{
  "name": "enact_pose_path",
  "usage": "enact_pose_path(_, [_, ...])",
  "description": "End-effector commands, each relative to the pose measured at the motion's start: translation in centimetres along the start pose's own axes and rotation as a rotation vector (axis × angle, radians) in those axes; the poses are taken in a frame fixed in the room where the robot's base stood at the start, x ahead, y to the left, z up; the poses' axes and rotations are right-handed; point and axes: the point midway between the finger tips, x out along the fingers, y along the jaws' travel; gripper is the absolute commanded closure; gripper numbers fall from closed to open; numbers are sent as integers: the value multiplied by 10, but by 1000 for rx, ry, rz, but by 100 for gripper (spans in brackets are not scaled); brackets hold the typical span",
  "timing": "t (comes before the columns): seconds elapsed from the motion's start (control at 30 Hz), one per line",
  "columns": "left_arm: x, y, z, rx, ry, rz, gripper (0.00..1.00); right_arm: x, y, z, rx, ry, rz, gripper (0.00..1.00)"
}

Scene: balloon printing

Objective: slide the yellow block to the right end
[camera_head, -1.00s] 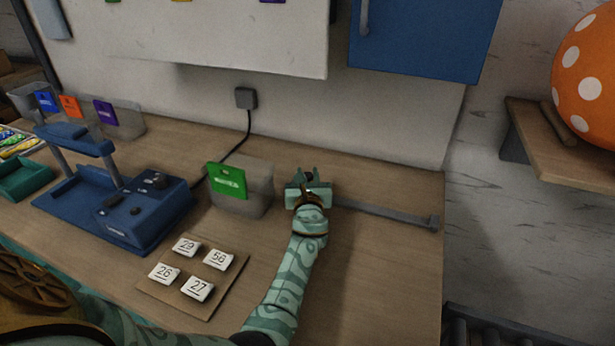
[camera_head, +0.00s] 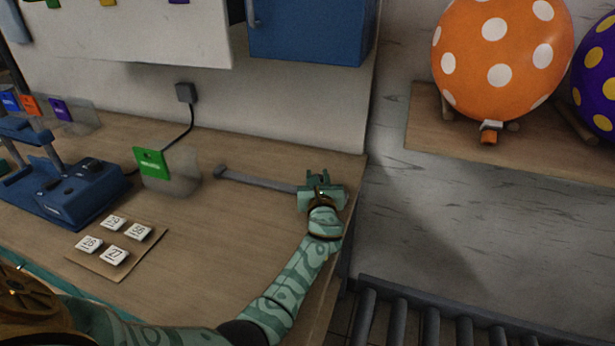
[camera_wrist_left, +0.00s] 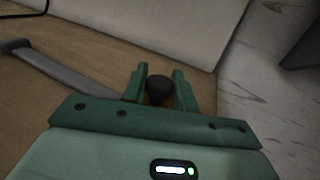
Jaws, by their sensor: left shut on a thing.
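A grey rail (camera_head: 255,180) lies on the wooden table, its left end bare. My left gripper (camera_head: 318,180) is at the rail's right part, close to the table's right edge, and hides that end. In the left wrist view its two green fingers (camera_wrist_left: 160,84) are closed on a round dark knob (camera_wrist_left: 159,90). The rail (camera_wrist_left: 70,72) runs off to the left of the fingers there. The yellow block itself is hidden by the gripper, so I cannot make out its shape. My right gripper is out of view.
A clear bin with a green label (camera_head: 152,163) stands left of the rail. A blue machine (camera_head: 65,192) and a board with numbered tiles (camera_head: 98,262) are further left. Right of the table are a roller conveyor (camera_head: 440,320) and a shelf with an orange dotted balloon (camera_head: 500,50).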

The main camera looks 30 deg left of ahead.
Motion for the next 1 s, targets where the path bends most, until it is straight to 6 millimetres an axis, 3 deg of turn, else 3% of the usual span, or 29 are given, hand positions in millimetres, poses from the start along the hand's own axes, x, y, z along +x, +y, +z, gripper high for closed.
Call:
enact_pose_path(0.2, [-6,-14,-2,-1,3,-2,100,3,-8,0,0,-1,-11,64])
enact_pose_path(0.6, [-7,-16,-2,-2,4,-1,100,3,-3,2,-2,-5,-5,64])
enact_pose_path(0.63, [-7,-16,-2,-2,4,-1,69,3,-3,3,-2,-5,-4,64])
enact_pose_path(0.7, [-7,-16,-2,-2,4,-1,53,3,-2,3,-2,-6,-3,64])
enact_pose_path(1.0, [-7,-15,0,-1,1,0,53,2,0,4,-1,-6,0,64])
